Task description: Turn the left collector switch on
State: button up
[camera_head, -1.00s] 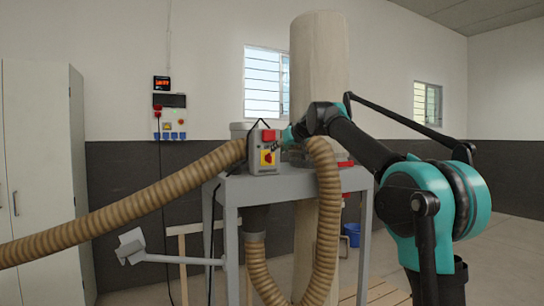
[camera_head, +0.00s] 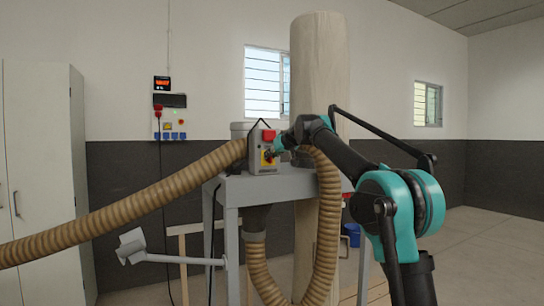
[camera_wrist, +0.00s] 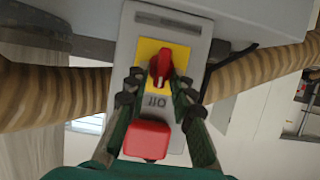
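The switch box (camera_head: 263,151) is a grey box on the machine's stand. It has a red block-shaped button (camera_head: 269,134) above a yellow plate with a rotary knob. In the wrist view, upside down, the red knob (camera_wrist: 161,68) sits on the yellow plate (camera_wrist: 147,50), with an "Off" label beside it and the red button (camera_wrist: 147,139) nearer me. My gripper (camera_wrist: 160,80) is open, its two dark fingers on either side of the knob with gaps showing; I cannot tell whether they touch it. In the head view my gripper (camera_head: 280,146) is at the box's right side.
A ribbed tan hose (camera_head: 120,206) runs left from the machine, and another (camera_head: 327,220) hangs in front of the grey stand (camera_head: 231,220). A tall pale filter bag (camera_head: 318,70) rises behind. A wall power panel (camera_head: 170,125) is at left.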

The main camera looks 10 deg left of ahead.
grip_shut()
jog(key=shift+w+d+f+m+g+y, duration=0.2)
jog(key=shift+m+y, duration=1.05)
jog(key=shift+m, duration=0.95)
jog(key=shift+w+d+f+m+g+y, duration=0.1)
jog(key=shift+d+f+m+g+y, duration=0.2)
jog(key=shift+m+y, duration=1.4)
jog(key=shift+w+d+f+m+g+y, duration=0.25)
jog(key=shift+m+y, duration=0.5)
jog(key=shift+m, duration=1.95)
jog(key=shift+s, duration=0.1)
